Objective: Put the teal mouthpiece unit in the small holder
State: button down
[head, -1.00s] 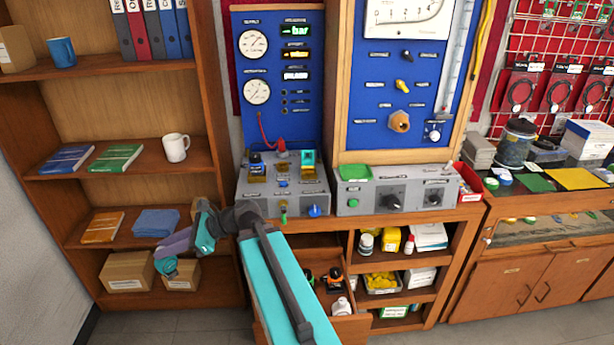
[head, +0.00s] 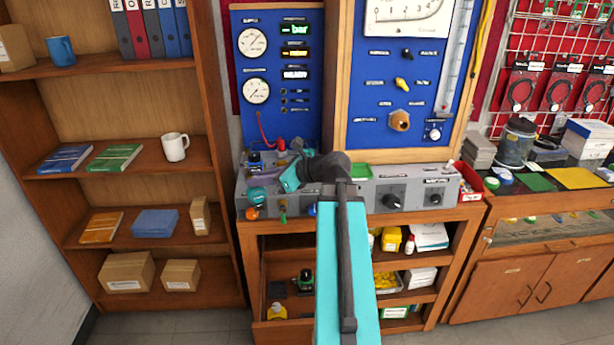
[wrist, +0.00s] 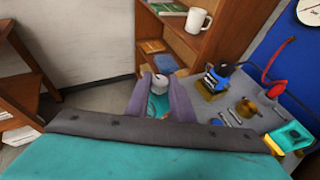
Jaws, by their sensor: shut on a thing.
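My gripper (head: 267,175) is at the left front of the grey testbench. In the wrist view its two lilac fingers (wrist: 160,97) are shut on the teal mouthpiece unit (wrist: 158,104), which has a pale round top. In the head view the teal unit (head: 263,196) hangs in front of the bench's left part. In the wrist view a small brass-coloured holder (wrist: 246,108) stands empty-looking on the bench top, right of the unit and apart from it. In the head view my gripper and arm largely hide that part of the bench top.
A blue-and-black unit (wrist: 215,80) sits in a yellowish mount beside the brass holder. A teal-and-yellow square fitting (wrist: 291,138) is at the bench's right. A red hose (wrist: 278,62) rises near the blue panel (head: 280,75). The open drawer (head: 288,325) is below.

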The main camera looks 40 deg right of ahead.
jog(key=s+d+r+m+h, duration=0.1)
jog(key=s+d+r, duration=0.1)
jog(key=s+d, duration=0.2)
jog(key=s+d+r+m+t+h, duration=0.1)
jog(key=s+d+r+m+h, duration=0.1)
jog(key=d, duration=0.6)
jog(key=shift+s+d+r+h, duration=0.3)
jog(key=shift+s+r, duration=0.5)
jog(key=shift+s, duration=0.3)
jog(key=w+d+f+p, duration=0.1)
jog(key=w+d+p, duration=0.2)
jog(key=w+d, duration=0.8)
jog(key=shift+d+f, duration=0.25)
jog(key=shift+d, duration=0.1)
jog(key=shift+f+p, duration=0.65)
jog(key=shift+f, duration=1.1)
jog(key=shift+f, duration=0.1)
jog(key=c, duration=1.5)
grip_release()
jog(key=shift+c, duration=0.2)
